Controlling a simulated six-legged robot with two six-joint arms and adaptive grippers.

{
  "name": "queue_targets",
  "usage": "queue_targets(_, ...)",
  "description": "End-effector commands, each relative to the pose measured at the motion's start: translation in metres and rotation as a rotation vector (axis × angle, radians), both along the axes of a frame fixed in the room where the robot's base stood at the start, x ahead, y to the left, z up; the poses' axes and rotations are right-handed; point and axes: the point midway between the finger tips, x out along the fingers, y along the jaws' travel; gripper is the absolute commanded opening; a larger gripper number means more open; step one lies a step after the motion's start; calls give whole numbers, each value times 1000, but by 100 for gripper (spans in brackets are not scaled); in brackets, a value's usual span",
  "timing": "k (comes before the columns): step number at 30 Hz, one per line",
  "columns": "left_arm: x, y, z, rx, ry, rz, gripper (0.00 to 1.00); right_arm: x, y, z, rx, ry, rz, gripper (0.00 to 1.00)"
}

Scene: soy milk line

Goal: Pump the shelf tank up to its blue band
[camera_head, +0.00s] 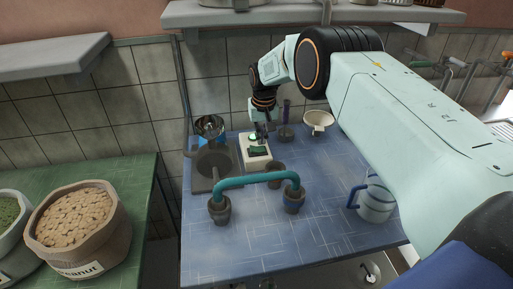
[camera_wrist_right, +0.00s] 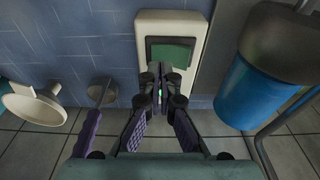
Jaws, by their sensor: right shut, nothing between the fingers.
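A white switch box (camera_head: 248,162) with a dark-framed green rocker (camera_head: 258,151) sits on the blue worktop. It also shows in the right wrist view (camera_wrist_right: 147,28), with the green rocker (camera_wrist_right: 172,52) facing me. My right gripper (camera_head: 261,138) points down at the box. In the wrist view its shut, empty fingertips (camera_wrist_right: 161,90) overlap the rocker's near end; I cannot tell whether they touch it. The shelf (camera_head: 300,14) crosses the top of the head view, with its upper side mostly cut off. I cannot make out the tank's blue band or its level. My left gripper is out of view.
A teal bent pipe (camera_head: 250,180) joins two grey cups in front. A white jug (camera_head: 377,203) and a cream funnel (camera_head: 318,118) stand to the right.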

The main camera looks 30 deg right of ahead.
Motion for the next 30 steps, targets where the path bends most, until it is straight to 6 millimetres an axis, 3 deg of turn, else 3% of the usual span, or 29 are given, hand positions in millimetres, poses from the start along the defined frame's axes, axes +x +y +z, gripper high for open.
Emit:
queue_targets(21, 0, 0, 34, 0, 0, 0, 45, 0, 0, 51, 0, 0, -1, 0)
queue_targets(30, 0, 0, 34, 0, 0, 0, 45, 0, 0, 52, 0, 0, -1, 0)
